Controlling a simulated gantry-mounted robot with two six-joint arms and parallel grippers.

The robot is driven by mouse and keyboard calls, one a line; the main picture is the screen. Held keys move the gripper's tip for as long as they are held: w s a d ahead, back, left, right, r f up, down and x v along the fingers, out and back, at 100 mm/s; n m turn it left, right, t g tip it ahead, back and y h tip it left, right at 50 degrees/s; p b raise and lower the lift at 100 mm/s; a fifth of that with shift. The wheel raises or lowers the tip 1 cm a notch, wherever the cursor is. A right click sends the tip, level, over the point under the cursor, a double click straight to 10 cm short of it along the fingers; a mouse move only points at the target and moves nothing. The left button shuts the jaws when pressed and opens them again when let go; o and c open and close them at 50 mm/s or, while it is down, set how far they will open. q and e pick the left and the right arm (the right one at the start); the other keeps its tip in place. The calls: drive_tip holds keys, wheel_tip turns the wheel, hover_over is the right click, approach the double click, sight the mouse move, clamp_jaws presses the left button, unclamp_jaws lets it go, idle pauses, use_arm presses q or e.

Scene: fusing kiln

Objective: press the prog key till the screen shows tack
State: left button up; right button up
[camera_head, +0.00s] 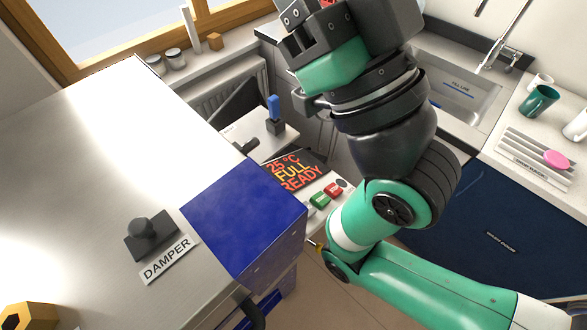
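The control panel's dark screen (292,172) reads "25 °C FULL READY" in orange and yellow letters. Beside it are a green key (320,201), a red key (333,189) and a dark key (342,183). No label on them is readable, so I cannot tell which is the prog key. My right arm comes in from the lower right and covers the area right of the keys. Its gripper (297,36) is raised at the top of the picture, well away from the keys; its finger opening is unclear. My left gripper is out of view.
The steel kiln top with a damper knob (148,230) and blue corner (245,222) fills the left. A blue-handled lever (274,109) stands behind the screen. A sink (455,92), a green mug (539,101) and a rack with a pink item (556,159) are at right.

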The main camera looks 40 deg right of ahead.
clamp_jaws()
idle(1.6)
